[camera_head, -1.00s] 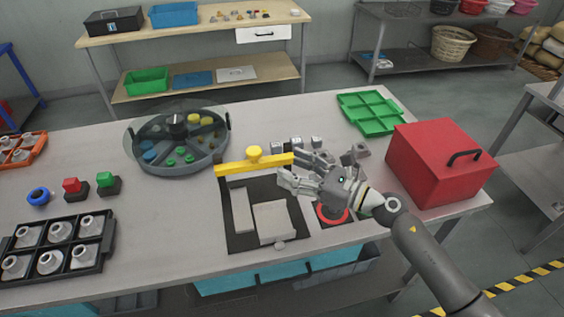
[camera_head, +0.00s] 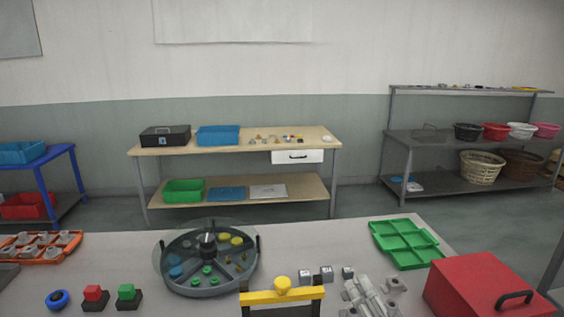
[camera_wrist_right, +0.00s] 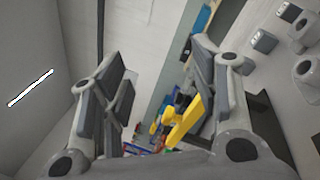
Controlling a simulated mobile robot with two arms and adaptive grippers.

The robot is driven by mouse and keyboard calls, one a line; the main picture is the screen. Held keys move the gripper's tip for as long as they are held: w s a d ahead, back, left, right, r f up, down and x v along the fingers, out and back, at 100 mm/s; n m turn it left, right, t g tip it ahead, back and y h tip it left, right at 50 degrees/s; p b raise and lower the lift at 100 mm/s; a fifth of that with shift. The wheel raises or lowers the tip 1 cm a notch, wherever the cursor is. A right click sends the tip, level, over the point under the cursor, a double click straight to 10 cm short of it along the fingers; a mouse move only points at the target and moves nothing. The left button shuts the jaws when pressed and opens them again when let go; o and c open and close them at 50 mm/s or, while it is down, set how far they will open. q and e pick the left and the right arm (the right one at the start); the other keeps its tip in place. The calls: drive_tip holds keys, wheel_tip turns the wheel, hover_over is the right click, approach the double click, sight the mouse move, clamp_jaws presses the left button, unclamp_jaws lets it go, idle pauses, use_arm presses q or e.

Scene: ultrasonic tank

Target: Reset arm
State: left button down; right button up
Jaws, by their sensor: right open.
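My right gripper (camera_head: 368,298) shows at the bottom edge of the head view, over the grey table (camera_head: 330,234), between the yellow-handled frame and the red box. In the wrist view its two fingers (camera_wrist_right: 155,95) stand wide apart with nothing held between them. The yellow handle (camera_head: 283,292) shows at the bottom of the head view and beyond the right finger in the wrist view (camera_wrist_right: 183,118). My left gripper is in neither view.
A red box (camera_head: 480,285) and a green tray (camera_head: 405,243) are at the right. A round divided carousel (camera_head: 208,283) stands mid-table. Small grey blocks (camera_head: 326,273) lie near the gripper. Red and green buttons (camera_head: 95,294) are at left. A wooden bench (camera_head: 240,148) and shelf (camera_head: 430,187) stand behind.

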drive_tip(key=s+d+f+m+g+h, duration=0.4)
drive_tip(key=s+f+m, duration=0.25)
drive_tip(key=m, duration=0.25)
drive_tip(key=s+d+f+m+g+h, duration=0.45)
drive_tip(key=f+m, duration=0.25)
drive_tip(key=m, duration=0.3)
drive_tip(key=s+a+f+m+g+y, duration=0.2)
drive_tip(key=s+a+f+m+g, duration=0.15)
drive_tip(key=s, duration=0.55)
drive_tip(key=s+a+f+m+g+y, duration=0.1)
drive_tip(key=s+a+f+m+g, duration=0.2)
drive_tip(key=s, duration=0.6)
wheel_tip(320, 180, down, 27)
drive_tip(key=s+d+g, duration=0.1)
drive_tip(key=g, duration=0.1)
drive_tip(key=s+d+f+g+b, duration=0.1)
drive_tip(key=s+d+f, duration=0.2)
drive_tip(key=s+f, duration=1.4)
drive_tip(key=shift+s+f+n, duration=0.25)
drive_tip(key=shift+n, duration=0.1)
